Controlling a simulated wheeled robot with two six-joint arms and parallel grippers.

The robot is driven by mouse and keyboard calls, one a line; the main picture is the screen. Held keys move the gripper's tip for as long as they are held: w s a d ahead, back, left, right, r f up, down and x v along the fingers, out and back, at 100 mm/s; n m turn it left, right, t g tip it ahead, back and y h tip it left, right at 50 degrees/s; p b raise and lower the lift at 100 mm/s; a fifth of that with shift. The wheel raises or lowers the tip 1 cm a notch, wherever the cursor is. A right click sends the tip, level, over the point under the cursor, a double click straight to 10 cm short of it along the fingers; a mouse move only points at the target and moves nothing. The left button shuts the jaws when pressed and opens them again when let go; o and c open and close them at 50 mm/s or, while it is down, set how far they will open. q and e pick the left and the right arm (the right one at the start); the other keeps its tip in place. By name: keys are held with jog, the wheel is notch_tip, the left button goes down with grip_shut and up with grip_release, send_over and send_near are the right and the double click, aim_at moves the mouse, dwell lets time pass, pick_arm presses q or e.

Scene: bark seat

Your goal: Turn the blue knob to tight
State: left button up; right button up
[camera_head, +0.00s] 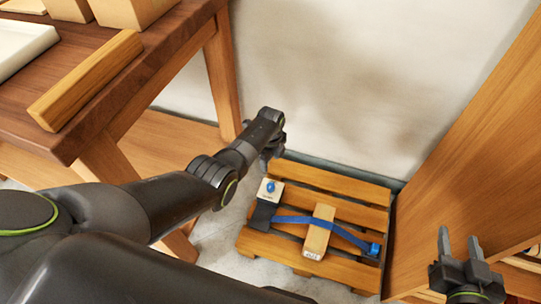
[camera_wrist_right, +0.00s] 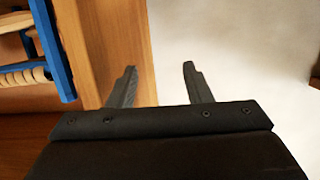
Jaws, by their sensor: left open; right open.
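The blue knob (camera_head: 270,187) sits on a pale plate (camera_head: 265,196) at the back left corner of a wooden pallet (camera_head: 345,182). A blue strap (camera_head: 290,219) runs from a dark block beside the plate, over a wooden block (camera_head: 318,232), to a blue fitting (camera_head: 374,249) at the pallet's right. My left gripper (camera_head: 268,160) is just behind and above the knob, apart from it, and open. My right gripper (camera_head: 459,243) is open and empty at the lower right, away from the pallet; its two fingers show in the right wrist view (camera_wrist_right: 157,84).
A wooden table (camera_head: 100,105) with a loose plank (camera_head: 88,78) and boxes stands at the left. A large wooden panel (camera_head: 465,150) rises right of the pallet. A pale wall (camera_head: 330,80) is behind. A blue rack (camera_wrist_right: 50,45) shows in the right wrist view.

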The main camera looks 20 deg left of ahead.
jog(key=s+f+g, duration=0.3)
jog(key=f, duration=0.2)
jog(key=shift+a+f+g+y+p, duration=0.15)
jog(key=shift+a+g+y+p, duration=0.2)
jog(key=shift+a+y, duration=0.1)
jog(key=shift+s, duration=0.1)
